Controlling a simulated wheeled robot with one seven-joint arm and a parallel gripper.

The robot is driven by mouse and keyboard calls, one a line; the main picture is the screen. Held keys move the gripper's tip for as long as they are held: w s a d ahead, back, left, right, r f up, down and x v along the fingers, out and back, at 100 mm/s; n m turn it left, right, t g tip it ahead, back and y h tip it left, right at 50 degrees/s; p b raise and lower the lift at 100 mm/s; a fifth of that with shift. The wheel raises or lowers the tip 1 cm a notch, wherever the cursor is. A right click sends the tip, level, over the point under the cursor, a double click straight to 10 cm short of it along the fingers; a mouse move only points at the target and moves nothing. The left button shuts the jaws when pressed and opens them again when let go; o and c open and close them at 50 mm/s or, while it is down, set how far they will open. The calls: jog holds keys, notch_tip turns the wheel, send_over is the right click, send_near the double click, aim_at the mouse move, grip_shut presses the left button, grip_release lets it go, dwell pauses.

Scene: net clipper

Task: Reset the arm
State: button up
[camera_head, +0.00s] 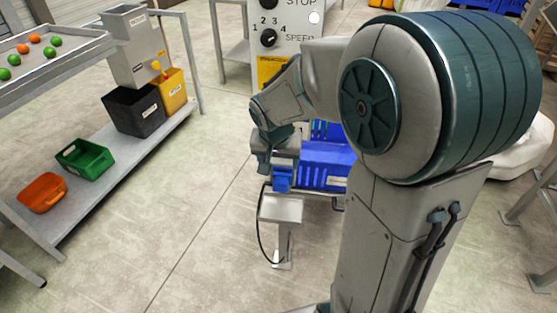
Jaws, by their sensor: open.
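My arm reaches from the right across the middle of the view, with its large grey and teal joint close to the camera. My gripper (266,158) is at the far end of the arm, pointing down. It is small and partly merged with the machine parts behind it. It is open, and nothing shows held in it. It is just above and beside a small blue part (282,180) on a grey metal stand (281,208). I cannot tell whether the gripper touches it.
A control panel (286,40) with knobs stands behind the arm, and a blue crate (325,165) is close by. At left, a metal shelf (120,165) holds a green bin (84,160), an orange bin (42,193) and a black bin (135,110). The floor between is clear.

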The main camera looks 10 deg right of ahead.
jog(key=s+d+r+n+y+p, duration=0.1)
jog(key=s+r+n+p, duration=0.3)
jog(key=s+r+p, duration=0.4)
jog(key=s+r, duration=0.5)
jog(key=s, duration=0.4)
jog(key=shift+d+r, duration=0.15)
jog(key=shift+r, duration=0.25)
jog(key=shift+s+g, duration=0.3)
jog(key=shift+s, duration=0.05)
jog(key=shift+c, duration=0.4)
